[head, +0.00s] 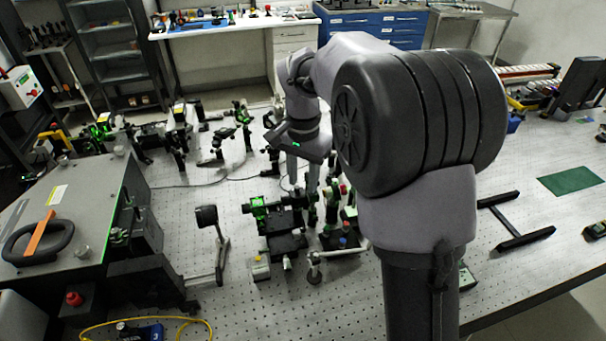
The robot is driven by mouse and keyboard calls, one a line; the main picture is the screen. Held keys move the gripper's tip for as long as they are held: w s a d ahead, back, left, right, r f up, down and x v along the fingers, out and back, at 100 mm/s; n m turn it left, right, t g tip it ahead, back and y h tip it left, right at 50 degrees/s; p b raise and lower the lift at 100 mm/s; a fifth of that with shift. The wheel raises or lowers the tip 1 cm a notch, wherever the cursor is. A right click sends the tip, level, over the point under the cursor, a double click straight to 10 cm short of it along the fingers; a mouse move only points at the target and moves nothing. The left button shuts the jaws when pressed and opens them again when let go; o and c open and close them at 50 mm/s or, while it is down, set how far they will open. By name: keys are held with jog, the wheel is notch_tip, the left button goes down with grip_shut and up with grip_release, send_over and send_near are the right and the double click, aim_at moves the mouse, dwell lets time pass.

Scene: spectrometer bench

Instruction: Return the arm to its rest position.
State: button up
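My arm rises from the front right of the head view, bends over a dark shoulder joint and reaches out above the optical bench (190,232). My gripper (302,184) points down over the middle of the bench, behind a cluster of optics.
Green-lit optics (260,208) stand just in front of my gripper. A post-mounted dark disc (207,216) is to their left. A large grey box (65,225) with a handle fills the left. A black frame (515,222) and green mat (571,180) lie right.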

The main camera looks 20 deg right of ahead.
dwell(0.3)
jog(key=s+a+f+n+t+y+b, duration=0.1)
jog(key=s+b, duration=0.5)
jog(key=s, duration=0.6)
jog(key=s+a+f+n+t+y+b, duration=0.1)
jog(key=s+a+f+n+t+b, duration=0.2)
jog(key=s+b, duration=0.4)
jog(key=s+f+t, duration=0.1)
jog(key=s, duration=0.5)
jog(key=shift+s+f+n+t, duration=0.25)
jog(key=shift+n+t, duration=0.05)
jog(key=shift+t, duration=0.1)
jog(key=shift+a, duration=0.1)
